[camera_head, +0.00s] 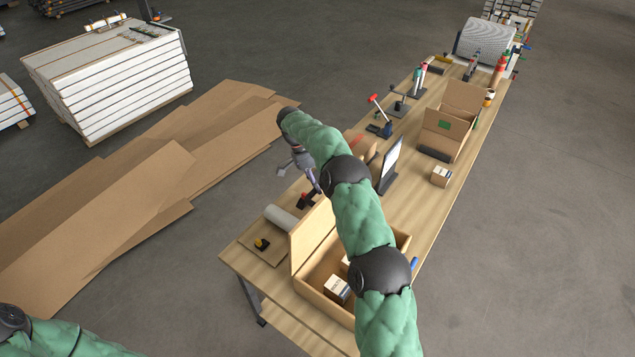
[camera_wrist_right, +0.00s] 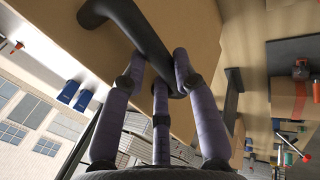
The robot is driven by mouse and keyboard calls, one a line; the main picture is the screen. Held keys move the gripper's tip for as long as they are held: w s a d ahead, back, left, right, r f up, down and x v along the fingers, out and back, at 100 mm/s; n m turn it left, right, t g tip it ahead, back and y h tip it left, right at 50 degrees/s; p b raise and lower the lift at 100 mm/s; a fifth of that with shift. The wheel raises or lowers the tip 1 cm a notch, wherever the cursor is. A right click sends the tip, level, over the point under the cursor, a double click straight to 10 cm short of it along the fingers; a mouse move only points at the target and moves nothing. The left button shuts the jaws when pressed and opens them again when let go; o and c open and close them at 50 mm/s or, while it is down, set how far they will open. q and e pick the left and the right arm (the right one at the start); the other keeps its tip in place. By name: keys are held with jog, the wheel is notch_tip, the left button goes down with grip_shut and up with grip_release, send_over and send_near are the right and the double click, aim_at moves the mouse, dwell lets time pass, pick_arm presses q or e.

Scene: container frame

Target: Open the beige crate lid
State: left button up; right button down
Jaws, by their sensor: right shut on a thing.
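The beige crate (camera_head: 325,306) stands at the near end of the long wooden table, with small boxes (camera_head: 337,289) inside. Its lid (camera_head: 311,238) is raised and stands steeply at the crate's left side, so part of the inside shows. My right gripper (camera_head: 311,178) is just beyond the lid's upper edge, partly covered by my own arm. In the right wrist view, its purple fingers (camera_wrist_right: 166,78) are closed around a dark bent handle (camera_wrist_right: 138,28) on a beige panel (camera_wrist_right: 198,30). My left gripper is out of view; only green arm parts show at lower left.
A board with a white roll (camera_head: 281,217) and a yellow-black item (camera_head: 262,244) lies left of the lid. A dark screen (camera_head: 391,165), an open cardboard box (camera_head: 441,134) and a small box (camera_head: 440,176) stand farther along the table. Cardboard sheets (camera_head: 110,210) cover floor at left.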

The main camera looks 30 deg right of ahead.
jog(key=shift+s+a+f, duration=0.15)
jog(key=shift+a+f, duration=0.05)
jog(key=shift+f, duration=0.4)
jog(key=c, duration=1)
grip_release()
jog(key=shift+o, duration=0.3)
jog(key=shift+d, duration=0.1)
jog(key=shift+w+r, duration=0.2)
jog(key=shift+r, duration=0.05)
jog(key=shift+r, duration=0.1)
jog(key=shift+d, duration=0.1)
jog(key=shift+w+r, duration=0.25)
jog(key=shift+r, duration=0.15)
jog(key=v, duration=0.6)
jog(key=shift+r, duration=0.2)
